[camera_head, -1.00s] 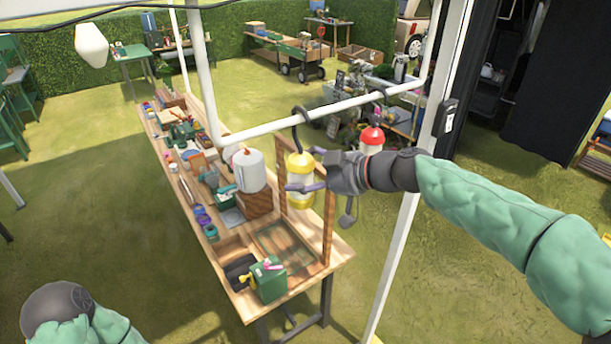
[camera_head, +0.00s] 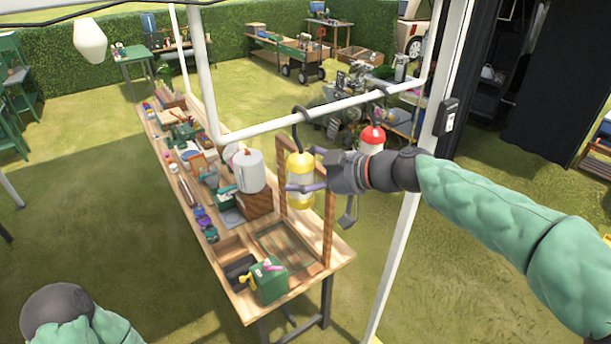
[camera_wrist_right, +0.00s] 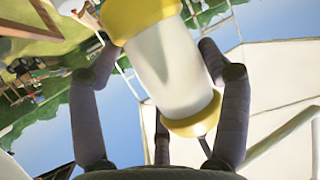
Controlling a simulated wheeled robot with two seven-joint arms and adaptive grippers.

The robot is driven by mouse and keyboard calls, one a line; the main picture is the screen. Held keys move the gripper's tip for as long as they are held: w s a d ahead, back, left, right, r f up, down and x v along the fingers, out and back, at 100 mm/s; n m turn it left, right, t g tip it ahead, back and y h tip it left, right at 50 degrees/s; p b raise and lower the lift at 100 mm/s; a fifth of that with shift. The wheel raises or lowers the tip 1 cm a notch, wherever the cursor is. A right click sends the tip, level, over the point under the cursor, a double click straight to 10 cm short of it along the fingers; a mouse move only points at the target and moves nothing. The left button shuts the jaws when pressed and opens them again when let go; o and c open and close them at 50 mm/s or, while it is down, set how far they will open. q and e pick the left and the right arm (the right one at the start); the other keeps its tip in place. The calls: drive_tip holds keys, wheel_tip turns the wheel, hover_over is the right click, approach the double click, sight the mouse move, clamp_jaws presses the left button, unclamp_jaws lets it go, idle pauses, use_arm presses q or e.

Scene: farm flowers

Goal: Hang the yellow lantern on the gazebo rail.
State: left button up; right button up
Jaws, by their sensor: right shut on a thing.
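The yellow lantern (camera_head: 301,181) has yellow ends, a pale body and a dark hook on top. My right gripper (camera_head: 305,172) is shut around its body. The lantern is upright, and its hook overlaps the white gazebo rail (camera_head: 345,110); I cannot tell whether the hook bears on it. In the right wrist view the lantern (camera_wrist_right: 170,65) lies between my fingers. Of my left arm only a dark rounded part and green sleeve show at the lower left; its gripper is out of view.
A red-topped lantern (camera_head: 371,140) hangs from the rail to the right. A wooden workbench (camera_head: 245,318) with tools and a white canister (camera_head: 249,171) stands below and left. White gazebo posts (camera_head: 200,75) rise at both ends of the rail.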

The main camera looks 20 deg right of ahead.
drive_tip(key=shift+a+f+b, duration=0.1)
drive_tip(key=shift+f+b, duration=0.35)
drive_tip(key=shift+b, duration=0.05)
idle(0.9)
drive_tip(key=o, duration=1.6)
drive_tip(key=shift+o, duration=0.2)
drive_tip(key=shift+r, duration=0.1)
drive_tip(key=shift+r, duration=0.1)
drive_tip(key=shift+c, duration=0.6)
drive_tip(key=shift+s+d, duration=0.1)
drive_tip(key=shift+d, duration=0.1)
drive_tip(key=shift+s+d+b, duration=0.25)
drive_tip(key=shift+d+b, duration=0.05)
drive_tip(key=shift+b, duration=0.2)
drive_tip(key=s+d+f+b, duration=0.1)
drive_tip(key=s+d+b, duration=0.8)
drive_tip(key=b, duration=0.1)
drive_tip(key=shift+f, duration=0.2)
